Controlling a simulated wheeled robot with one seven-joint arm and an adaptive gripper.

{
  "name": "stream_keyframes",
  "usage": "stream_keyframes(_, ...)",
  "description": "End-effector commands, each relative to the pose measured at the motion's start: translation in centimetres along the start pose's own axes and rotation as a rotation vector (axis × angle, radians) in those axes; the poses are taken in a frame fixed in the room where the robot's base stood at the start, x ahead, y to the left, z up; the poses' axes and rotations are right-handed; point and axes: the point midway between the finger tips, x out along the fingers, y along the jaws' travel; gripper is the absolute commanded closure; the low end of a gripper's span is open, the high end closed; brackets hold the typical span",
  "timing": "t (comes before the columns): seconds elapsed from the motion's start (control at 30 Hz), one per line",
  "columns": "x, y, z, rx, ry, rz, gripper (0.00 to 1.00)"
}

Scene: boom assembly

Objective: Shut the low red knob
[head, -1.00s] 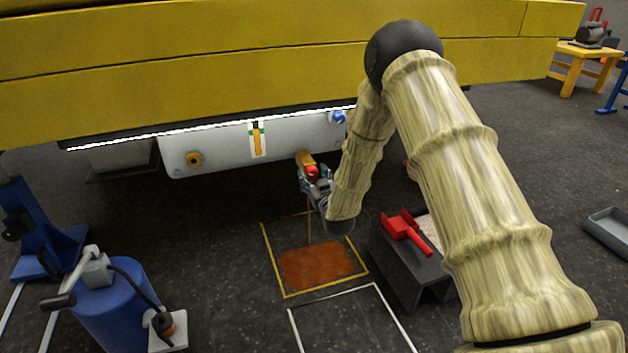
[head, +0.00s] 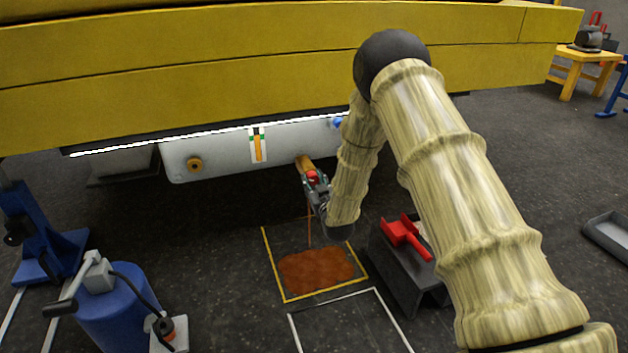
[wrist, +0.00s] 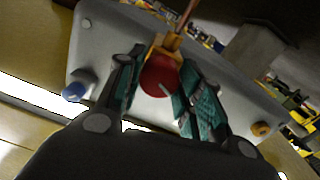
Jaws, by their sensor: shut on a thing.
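The low red knob (head: 313,177) is on a brass valve (head: 304,162) at the bottom edge of the grey tank (head: 222,155). In the wrist view the round red knob (wrist: 158,75) sits between the teal-padded fingers of my gripper (wrist: 157,82). A pale mark shows on its face. My gripper (head: 315,186) is shut on the knob in the head view, and the fingers partly hide it. A thin brown stream (head: 309,222) runs from the valve down to a brown puddle (head: 318,270) on the floor.
The yellow boom (head: 180,75) hangs just above the tank. A blue knob (head: 338,122) and a brass plug (head: 194,165) are on the tank. A dark stand (head: 405,275) with a red scoop (head: 405,233) is right of the puddle. A blue canister (head: 125,305) stands at lower left.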

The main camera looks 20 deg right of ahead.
Motion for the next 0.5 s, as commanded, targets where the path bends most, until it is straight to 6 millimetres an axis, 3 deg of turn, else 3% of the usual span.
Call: stream_keyframes(0.5,-0.08,-0.07,-0.35,-0.443,0.01,-0.003,0.88)
